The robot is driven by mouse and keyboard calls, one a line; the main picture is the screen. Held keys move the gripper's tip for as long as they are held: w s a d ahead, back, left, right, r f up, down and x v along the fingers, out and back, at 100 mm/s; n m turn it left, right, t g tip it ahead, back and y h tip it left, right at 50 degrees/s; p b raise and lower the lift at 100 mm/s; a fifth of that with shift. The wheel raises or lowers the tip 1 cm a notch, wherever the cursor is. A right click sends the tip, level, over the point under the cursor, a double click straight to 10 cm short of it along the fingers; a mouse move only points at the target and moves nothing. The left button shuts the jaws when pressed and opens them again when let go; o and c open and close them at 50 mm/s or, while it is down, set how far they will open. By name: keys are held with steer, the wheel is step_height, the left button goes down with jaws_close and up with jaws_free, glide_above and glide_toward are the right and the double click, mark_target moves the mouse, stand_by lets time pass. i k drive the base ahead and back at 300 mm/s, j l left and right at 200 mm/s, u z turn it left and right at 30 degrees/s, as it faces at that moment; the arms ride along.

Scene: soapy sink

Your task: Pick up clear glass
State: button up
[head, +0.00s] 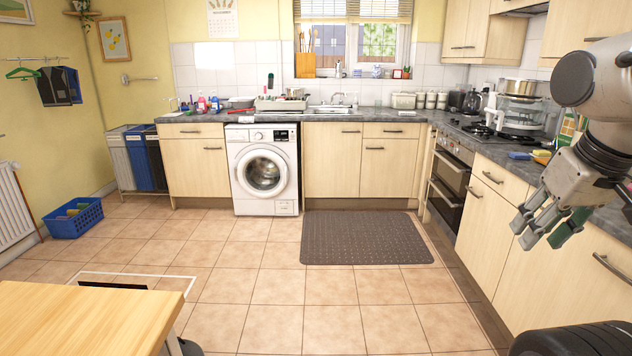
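I cannot make out a clear glass anywhere in the head view. The sink (328,109) with its tap is set in the back worktop under the window. It is too far and too low in angle to see into its basin. My gripper (541,228) hangs at the right, in front of the right-hand cupboards. Its fingers are spread and point down to the left. A dark green part shows by the fingers, and I see no glass between them. The gripper is far from the sink, with the kitchen floor between.
A washing machine (264,170) stands under the back worktop. A dish rack (282,103) is left of the sink. A dark mat (366,238) lies on open tiled floor. A wooden table (75,318) fills the lower left. A blue basket (76,218) sits at the left wall.

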mark_target(378, 104)
steer(key=i, duration=2)
steer(key=i+j, duration=0.1)
steer(key=i, duration=3.85)
steer(key=i+l+z, duration=0.65)
steer(key=i, duration=0.3)
steer(key=l, duration=0.1)
